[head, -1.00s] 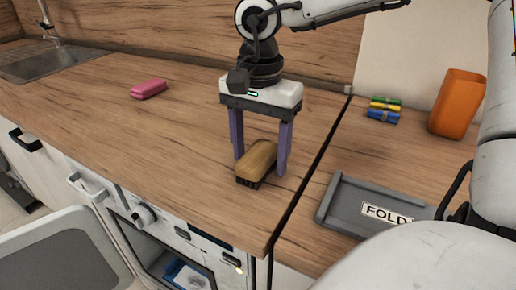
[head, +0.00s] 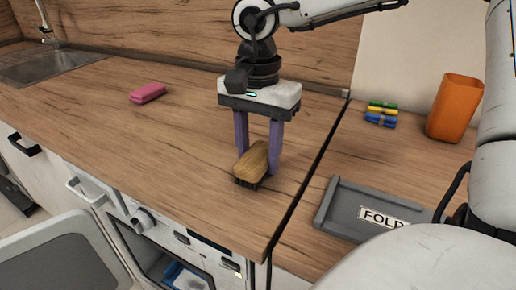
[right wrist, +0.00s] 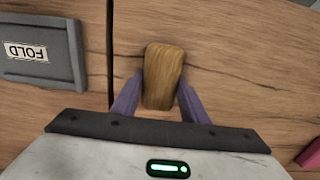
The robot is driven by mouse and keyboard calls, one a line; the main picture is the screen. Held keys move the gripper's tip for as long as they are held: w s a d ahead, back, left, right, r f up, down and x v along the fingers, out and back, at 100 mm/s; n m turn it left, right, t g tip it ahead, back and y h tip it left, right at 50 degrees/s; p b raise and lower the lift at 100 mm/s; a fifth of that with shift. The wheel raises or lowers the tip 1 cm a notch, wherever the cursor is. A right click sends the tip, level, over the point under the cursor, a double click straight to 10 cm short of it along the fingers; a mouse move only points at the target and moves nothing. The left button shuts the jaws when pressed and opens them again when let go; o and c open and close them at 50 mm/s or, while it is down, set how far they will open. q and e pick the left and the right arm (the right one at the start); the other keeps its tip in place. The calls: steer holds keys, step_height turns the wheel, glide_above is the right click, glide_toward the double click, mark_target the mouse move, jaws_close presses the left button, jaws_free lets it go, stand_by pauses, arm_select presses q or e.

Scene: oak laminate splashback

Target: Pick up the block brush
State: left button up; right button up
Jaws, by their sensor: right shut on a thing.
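The block brush (head: 252,162) has a wooden back and dark bristles facing down. It sits on the wooden counter, or very close to it, near the front edge; I cannot tell whether the bristles touch. My right gripper (head: 259,160) points down over it, its purple fingers shut on the brush's two long sides. In the right wrist view the brush (right wrist: 163,77) lies between the fingertips, its wooden top facing the camera. My left gripper is not in view.
A pink block (head: 147,93) lies on the counter to the left. A grey tray labelled FOLD (head: 335,219), colored clips (head: 381,113) and an orange cup (head: 455,108) are to the right, past a dark seam. An open oven (head: 165,262) is below the front edge.

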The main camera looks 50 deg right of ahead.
mark_target(258, 151)
step_height(258, 151, up, 18)
steer(key=p, duration=0.2)
steer(key=shift+f, duration=0.2)
